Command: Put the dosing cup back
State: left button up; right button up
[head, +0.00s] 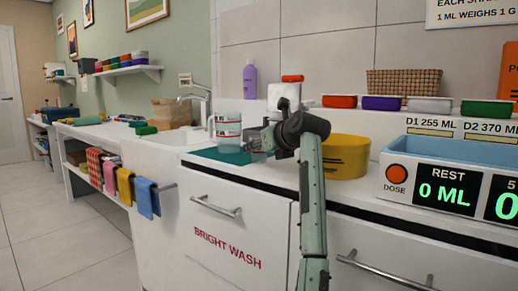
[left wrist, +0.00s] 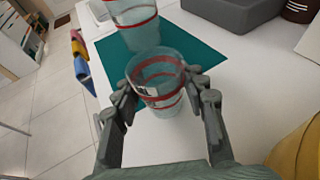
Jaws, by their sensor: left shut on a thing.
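My left gripper (head: 263,139) is shut on a clear cup with red bands (left wrist: 158,78), one finger on each side of it in the left wrist view (left wrist: 160,88). The held cup is mostly hidden by the gripper in the head view. A second clear, red-banded cup (head: 228,131) stands just left of the gripper; it also shows beyond the held cup in the left wrist view (left wrist: 133,20). A teal mat (head: 222,155) lies under this area of the white counter. I cannot tell whether the held cup touches the surface. My right gripper is not in view.
A yellow tub (head: 346,158) stands close right of my gripper. A white bottle with a red cap (head: 285,97) is behind it. A dosing machine with displays (head: 440,185) is at the right. Lidded containers (head: 382,103) line the back ledge.

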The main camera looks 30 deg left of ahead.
pick_arm(q)
jog(key=shift+f, duration=0.15)
jog(key=o, duration=1.2)
jog(key=shift+r, duration=0.2)
jog(key=v, duration=1.2)
